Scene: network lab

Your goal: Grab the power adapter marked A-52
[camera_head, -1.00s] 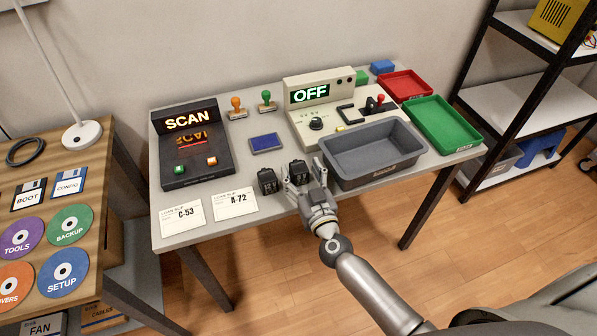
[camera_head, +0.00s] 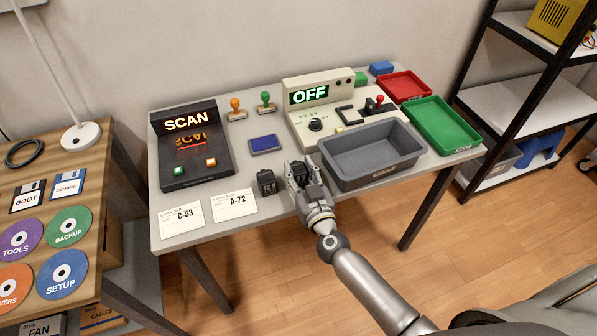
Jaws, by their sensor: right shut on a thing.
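Two black power adapters are on the grey table (camera_head: 262,220). One adapter (camera_head: 267,182) stands free, left of my right gripper, with a small label too small to read. My right gripper (camera_head: 301,172) is shut on the other black adapter (camera_head: 303,167), beside the grey bin. The fingers cover most of that adapter, so no marking on it can be read. I cannot tell whether it is lifted off the table. My left gripper is not in view.
The grey bin (camera_head: 345,178) stands close right of my gripper. Paper slips C-53 (camera_head: 182,217) and A-72 (camera_head: 234,203) lie at the front left. A SCAN device (camera_head: 190,160), an OFF tester (camera_head: 298,117), red tray (camera_head: 403,74) and green tray (camera_head: 462,144) stand around.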

